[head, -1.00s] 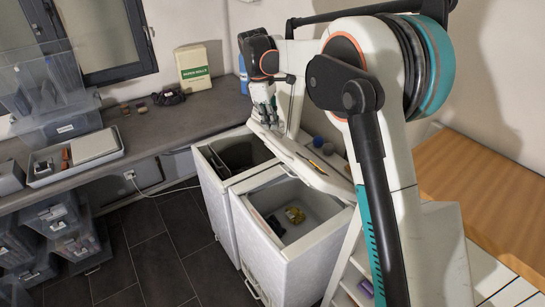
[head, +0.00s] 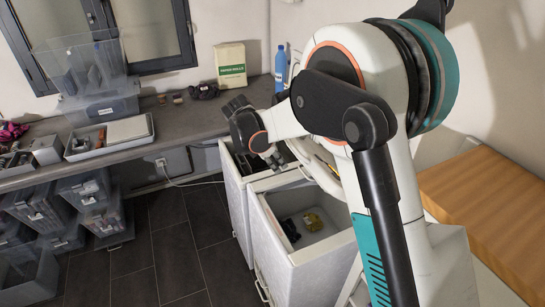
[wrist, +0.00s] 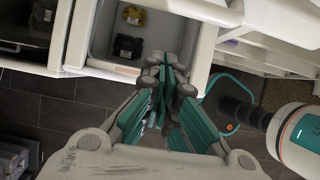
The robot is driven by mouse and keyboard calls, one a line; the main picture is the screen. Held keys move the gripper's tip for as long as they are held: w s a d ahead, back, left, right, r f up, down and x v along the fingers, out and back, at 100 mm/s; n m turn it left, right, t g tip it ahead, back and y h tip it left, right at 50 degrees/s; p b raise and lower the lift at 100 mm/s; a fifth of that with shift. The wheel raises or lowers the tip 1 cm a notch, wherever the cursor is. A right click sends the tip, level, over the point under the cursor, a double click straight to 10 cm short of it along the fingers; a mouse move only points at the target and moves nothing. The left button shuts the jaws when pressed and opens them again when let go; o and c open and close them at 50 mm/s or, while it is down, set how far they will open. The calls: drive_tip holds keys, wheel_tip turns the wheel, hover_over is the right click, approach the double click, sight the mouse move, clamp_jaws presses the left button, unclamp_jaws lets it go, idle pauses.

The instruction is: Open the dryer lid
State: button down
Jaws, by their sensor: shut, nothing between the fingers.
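The right machine (head: 312,272) is open at the top, with a yellow item (head: 313,222) and a dark item (head: 290,230) inside. I cannot tell which machine is the dryer. Lid contact cannot be told.
A grey counter (head: 180,118) runs behind and left, holding a paper rolls box (head: 230,66), a blue bottle (head: 281,68) and a tray (head: 108,138). Clear bins (head: 85,190) stand below it. A wooden bench (head: 490,200) is at right. Dark floor before the machines is clear.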

drive_tip(key=shift+w+d+r, duration=0.15)
drive_tip(key=shift+w+d, duration=0.1)
drive_tip(key=shift+d, duration=0.35)
drive_tip(key=shift+w+d+r, duration=0.1)
drive_tip(key=shift+w+d, duration=0.15)
drive_tip(key=shift+d, duration=0.35)
drive_tip(key=shift+w+d+r, duration=0.15)
drive_tip(key=shift+w+d, duration=0.1)
drive_tip(key=shift+d, duration=0.35)
drive_tip(key=w+d+r+y+p, duration=0.2)
drive_tip(key=d+r, duration=0.4)
drive_tip(key=d, duration=0.3)
drive_tip(key=w+d+r+g+y+p, duration=0.1)
drive_tip(key=w+d+r+p, duration=0.3)
drive_tip(key=d, duration=0.6)
drive_tip(key=w+d+r+g+y+p, duration=0.1)
drive_tip(key=w+d+r+y+p, duration=0.1)
drive_tip(key=w+d+r, duration=0.4)
drive_tip(key=shift+d+r+y+p, duration=0.3)
drive_tip(key=shift+d+r+p, duration=0.5)
drive_tip(key=shift+d, duration=1.25)
drive_tip(key=shift+w+a, duration=0.1)
drive_tip(key=shift+a, duration=0.05)
